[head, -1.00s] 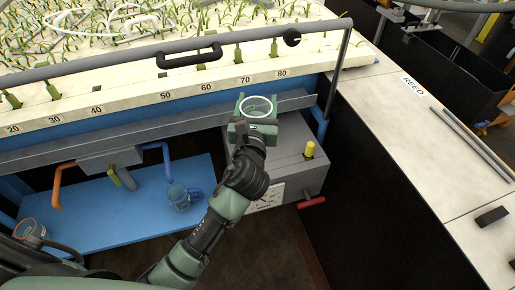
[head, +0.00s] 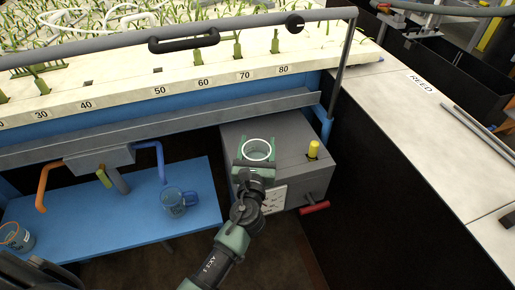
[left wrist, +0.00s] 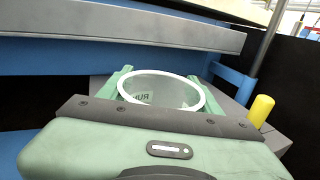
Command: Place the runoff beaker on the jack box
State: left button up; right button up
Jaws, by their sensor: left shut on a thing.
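The runoff beaker (head: 258,150), a clear glass with a pale rim, is held upright in my left gripper (head: 256,163). In the left wrist view the beaker (left wrist: 160,92) sits between the two green fingers, with part of its lettering showing through the glass. The jack box (head: 290,155) is a grey box with a yellow knob on top and a red handle at its front right. The beaker appears over the left part of the box top. The beaker's base is hidden, so I cannot tell whether it touches. My right gripper is not in view.
The blue shelf (head: 110,215) at left holds a glass jug (head: 176,201) and another beaker (head: 17,237). A grey rail (head: 170,127) runs behind the jack box under the flume. The yellow knob (head: 314,149) stands right of the beaker.

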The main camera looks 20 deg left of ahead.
pick_arm(q)
jog(key=o, duration=1.4)
jog(key=shift+f, duration=0.15)
jog(key=shift+r, duration=0.2)
jog(key=shift+s+f, duration=0.1)
jog(key=shift+s, duration=0.2)
jog(key=s+d+b, duration=0.1)
jog(key=s+d, duration=0.1)
jog(key=s, duration=0.9)
jog(key=shift+s+d, duration=0.15)
jog(key=shift+d, duration=0.05)
